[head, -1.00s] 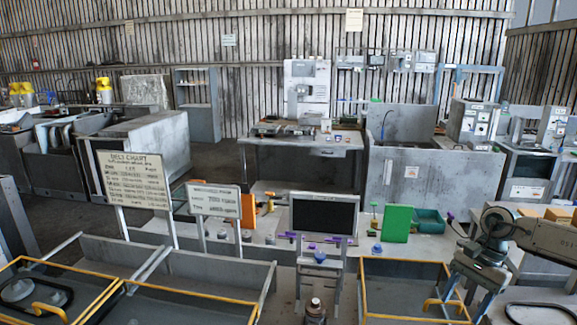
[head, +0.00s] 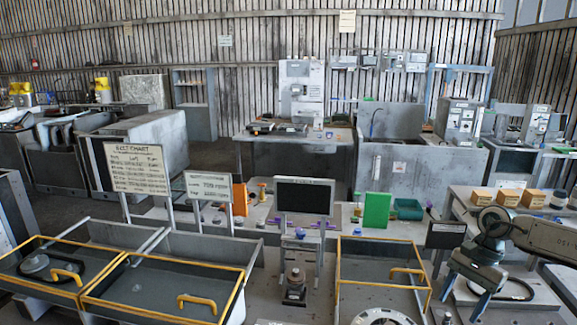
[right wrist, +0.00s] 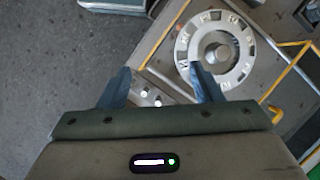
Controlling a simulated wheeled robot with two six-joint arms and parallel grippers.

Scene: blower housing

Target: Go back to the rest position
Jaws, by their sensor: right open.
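My right gripper (head: 464,298) hangs at the lower right of the head view, with its jaws pointing down. In the right wrist view its two blue-grey fingers (right wrist: 160,78) stand apart with nothing held between them. A grey ring-shaped part (right wrist: 215,50) lies beyond the fingertips; in the picture the right finger overlaps its lower edge. The same ring (head: 384,318) is cut off by the bottom edge of the head view. My left gripper is not in either view.
Yellow-rimmed trays (head: 162,290) fill the lower left. Another yellow-rimmed tray (head: 380,250) stands left of my right gripper. A dark screen (head: 303,196) and a green panel (head: 377,211) stand behind. Several cardboard boxes (head: 507,197) sit on the right-hand table.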

